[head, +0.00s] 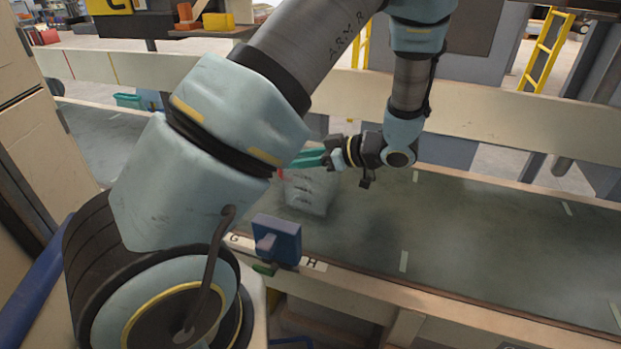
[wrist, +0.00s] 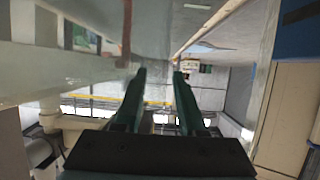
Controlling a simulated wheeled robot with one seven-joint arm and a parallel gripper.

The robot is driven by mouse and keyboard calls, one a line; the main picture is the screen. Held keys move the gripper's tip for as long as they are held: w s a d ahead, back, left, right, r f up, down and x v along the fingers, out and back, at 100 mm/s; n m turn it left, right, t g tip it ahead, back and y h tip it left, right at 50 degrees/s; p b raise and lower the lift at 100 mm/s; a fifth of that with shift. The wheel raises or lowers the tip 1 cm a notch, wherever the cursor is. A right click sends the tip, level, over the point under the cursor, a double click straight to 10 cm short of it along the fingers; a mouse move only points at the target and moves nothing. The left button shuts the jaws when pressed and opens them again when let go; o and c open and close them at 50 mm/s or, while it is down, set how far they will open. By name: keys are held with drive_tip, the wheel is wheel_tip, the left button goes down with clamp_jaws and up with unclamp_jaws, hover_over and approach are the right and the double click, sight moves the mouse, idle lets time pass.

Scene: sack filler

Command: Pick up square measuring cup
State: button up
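A blue square-faced object with a paler block on its front (head: 277,240) stands at the belt's near edge, between the labels G and H. It may be the square measuring cup, but I cannot tell for sure. My gripper (head: 300,160) is above the belt, farther back than the blue object and apart from it; its teal fingers point left and my arm partly hides them. In the wrist view my gripper (wrist: 159,75) has two separated fingers with nothing held between them. A blue surface (wrist: 302,32) shows at that view's upper right; I cannot tell what it is.
A pale grey sack-like block (head: 311,191) is on the dark green belt (head: 480,230), just below my gripper. A small green piece (head: 265,269) sits under the blue object. A beige rail (head: 470,115) runs behind the belt. The belt's right side is clear.

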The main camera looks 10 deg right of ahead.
clamp_jaws()
idle(0.3)
idle(1.1)
